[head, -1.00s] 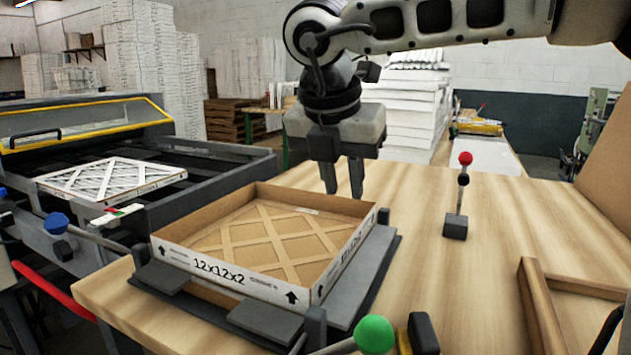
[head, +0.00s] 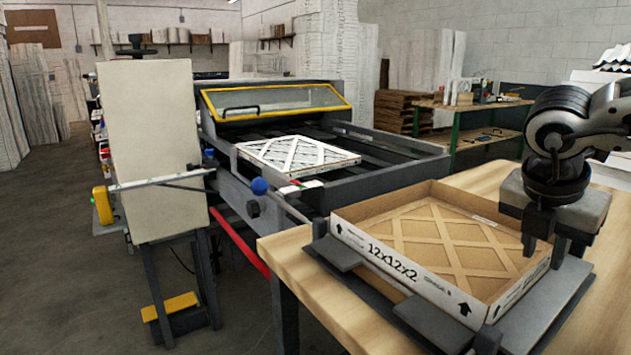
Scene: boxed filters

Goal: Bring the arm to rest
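My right gripper (head: 544,256) hangs fingers-down at the far right corner of an open cardboard box frame (head: 364,246) marked 12x12x2. Its two fingers are apart with nothing seen between them. The fingers overlap the box corner in the picture; I cannot tell whether they touch it. The box sits in a dark grey fixture (head: 432,322) on the wooden table (head: 300,270), with a lattice inside. My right arm comes in from the right edge. My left gripper is not in view.
A machine with a yellow-edged clear cover (head: 275,98) stands behind, with a white pleated filter (head: 298,154) on its bed. A blue-knobbed lever (head: 260,186) projects near the table. A pale upright panel (head: 152,140) stands at left. Open floor (head: 60,250) lies at far left.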

